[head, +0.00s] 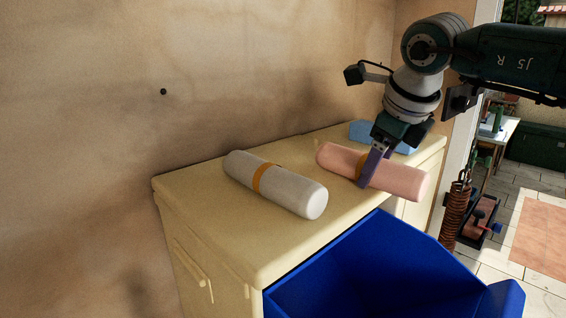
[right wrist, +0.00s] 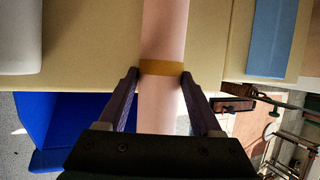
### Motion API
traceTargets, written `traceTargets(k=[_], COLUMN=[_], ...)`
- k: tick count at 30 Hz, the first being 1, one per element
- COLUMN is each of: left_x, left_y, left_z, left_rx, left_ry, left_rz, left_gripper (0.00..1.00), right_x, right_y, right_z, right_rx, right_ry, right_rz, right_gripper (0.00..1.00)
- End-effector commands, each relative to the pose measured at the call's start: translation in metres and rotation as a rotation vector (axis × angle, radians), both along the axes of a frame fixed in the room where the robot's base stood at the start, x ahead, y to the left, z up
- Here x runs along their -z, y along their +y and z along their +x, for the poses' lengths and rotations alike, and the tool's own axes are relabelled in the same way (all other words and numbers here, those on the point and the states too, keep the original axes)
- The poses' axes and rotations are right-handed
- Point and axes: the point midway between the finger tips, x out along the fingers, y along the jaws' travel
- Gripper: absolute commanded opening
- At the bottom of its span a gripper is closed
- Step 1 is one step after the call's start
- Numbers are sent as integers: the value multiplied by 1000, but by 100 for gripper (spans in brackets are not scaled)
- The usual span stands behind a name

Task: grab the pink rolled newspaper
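The pink rolled newspaper (head: 400,180) with an orange band lies on the cream cabinet top (head: 250,245), its near end reaching the front edge. My right gripper (head: 370,170) is over its middle, pointing down. In the right wrist view, the fingertips (right wrist: 160,73) press at both sides of the band on the pink roll (right wrist: 164,25), with no clear gap. The gripper looks shut on it. The roll still appears to rest on the cabinet top. My left gripper is out of view.
A white rolled newspaper (head: 290,192) with an orange band lies to the left. A blue bin (head: 390,270) stands in front of the cabinet. A tan wall (head: 250,80) rises behind.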

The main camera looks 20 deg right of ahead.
Motion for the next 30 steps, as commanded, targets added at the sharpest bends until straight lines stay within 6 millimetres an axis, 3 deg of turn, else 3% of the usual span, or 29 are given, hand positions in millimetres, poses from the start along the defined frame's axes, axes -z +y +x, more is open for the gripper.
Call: traceTargets(k=[2,17,25,30], left_x=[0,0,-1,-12], left_y=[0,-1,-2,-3], left_z=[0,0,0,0], left_rx=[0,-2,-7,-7], left_ry=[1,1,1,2], left_rz=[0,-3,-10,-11], left_gripper=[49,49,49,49], right_x=[0,-1,-3,-19], right_y=[0,0,-1,-6], right_z=[0,0,0,0], right_rx=[1,1,2,3], right_ry=[0,0,-2,-2], right_rz=[0,0,0,1], right_gripper=[56,0,0,0])
